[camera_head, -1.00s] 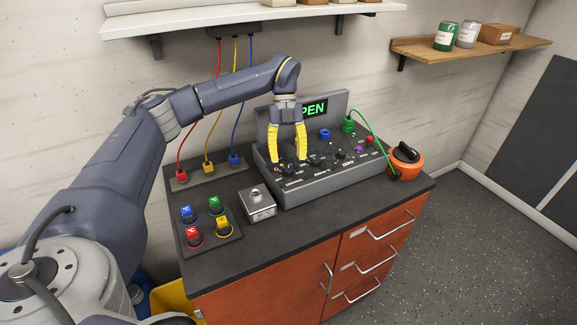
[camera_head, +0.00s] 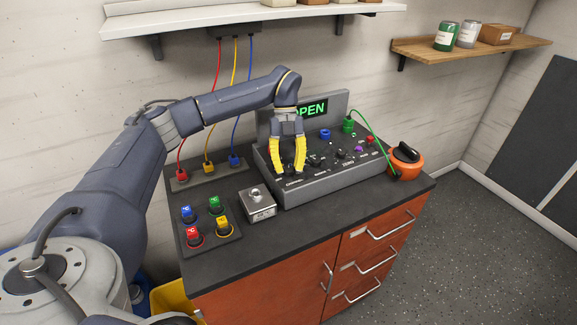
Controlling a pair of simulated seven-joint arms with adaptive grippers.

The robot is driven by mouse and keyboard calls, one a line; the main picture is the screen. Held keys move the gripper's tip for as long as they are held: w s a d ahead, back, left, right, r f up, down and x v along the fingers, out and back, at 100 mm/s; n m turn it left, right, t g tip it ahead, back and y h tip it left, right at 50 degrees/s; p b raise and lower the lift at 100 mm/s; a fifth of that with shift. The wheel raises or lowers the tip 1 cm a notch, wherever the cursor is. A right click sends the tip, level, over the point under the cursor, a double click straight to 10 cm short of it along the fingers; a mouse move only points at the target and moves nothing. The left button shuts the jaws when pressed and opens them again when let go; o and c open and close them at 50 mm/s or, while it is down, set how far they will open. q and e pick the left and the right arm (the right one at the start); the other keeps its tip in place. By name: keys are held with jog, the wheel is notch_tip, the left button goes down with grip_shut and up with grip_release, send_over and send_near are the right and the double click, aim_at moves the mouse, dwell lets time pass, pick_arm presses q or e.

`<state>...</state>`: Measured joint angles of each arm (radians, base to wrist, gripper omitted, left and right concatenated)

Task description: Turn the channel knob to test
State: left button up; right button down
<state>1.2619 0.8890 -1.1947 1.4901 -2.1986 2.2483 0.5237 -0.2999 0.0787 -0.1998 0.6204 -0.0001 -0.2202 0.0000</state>
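The grey control console (camera_head: 330,183) sits on the dark bench top, with a green "OPEN" display (camera_head: 311,108) at its back. My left gripper (camera_head: 291,171) points down at the console's left end. Its two yellow fingertips are low at the panel, around the spot of the channel knob, just behind the front-left label. The knob is mostly hidden by the fingers. The fingertips are apart, but I cannot tell whether they press on the knob. The knob's pointer and its setting are too small to read. My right gripper is not in view.
Other knobs crowd the panel right of the fingers, with a blue connector (camera_head: 325,134) and a green plug (camera_head: 348,126) behind. A metal box (camera_head: 258,205), a pad of coloured switches (camera_head: 211,243) and an orange round thing (camera_head: 407,166) flank the console.

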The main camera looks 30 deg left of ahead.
pick_arm(q)
grip_shut()
jog(key=shift+s+d+f, duration=0.1)
jog(key=shift+d+f, duration=0.05)
dwell(1.5)
jog(key=shift+c, duration=2.3)
grip_release()
jog(key=o, duration=1)
jog(key=shift+v, duration=3.9)
